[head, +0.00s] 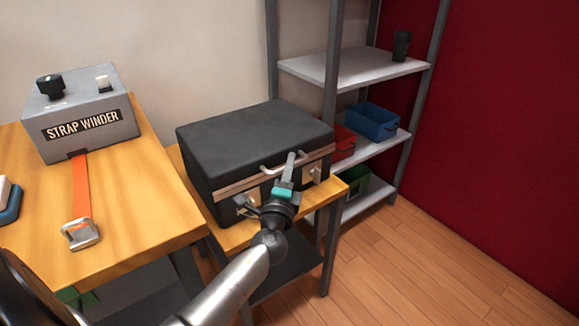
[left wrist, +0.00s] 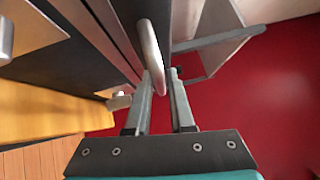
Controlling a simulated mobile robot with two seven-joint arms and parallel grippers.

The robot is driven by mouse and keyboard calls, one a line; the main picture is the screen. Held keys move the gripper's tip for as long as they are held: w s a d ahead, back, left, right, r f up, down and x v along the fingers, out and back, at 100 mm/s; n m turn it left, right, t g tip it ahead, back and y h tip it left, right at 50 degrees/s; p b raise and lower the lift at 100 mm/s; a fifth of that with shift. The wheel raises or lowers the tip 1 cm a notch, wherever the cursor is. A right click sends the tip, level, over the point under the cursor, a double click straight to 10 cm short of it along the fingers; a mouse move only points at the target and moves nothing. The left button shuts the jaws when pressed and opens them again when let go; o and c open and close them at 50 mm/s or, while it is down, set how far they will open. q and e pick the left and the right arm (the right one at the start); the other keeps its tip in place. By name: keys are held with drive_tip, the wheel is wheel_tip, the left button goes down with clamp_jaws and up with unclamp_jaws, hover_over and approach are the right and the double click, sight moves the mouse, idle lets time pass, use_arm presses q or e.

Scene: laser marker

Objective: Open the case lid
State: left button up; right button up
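The black case (head: 240,145) stands on a small wooden-topped stand, its lid (head: 250,125) down. A light band runs along its front, with metal latches (head: 312,175) below it. A curved metal handle (head: 267,169) sits at the front edge of the lid and also shows close up in the left wrist view (left wrist: 150,45). My left gripper (head: 290,160) is at this handle. In the left wrist view its two fingers (left wrist: 161,82) are close together with the handle's bar between their tips, and it appears shut on it. My right gripper is not in view.
A strap winder (head: 80,120) with an orange strap (head: 82,185) and metal buckle (head: 81,234) is on the wooden table (head: 140,200) at left. A shelf rack behind the case holds a blue bin (head: 372,122) and a dark cup (head: 401,46). The floor at right is clear.

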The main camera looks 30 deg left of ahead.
use_arm(q)
clamp_jaws()
idle(1.0)
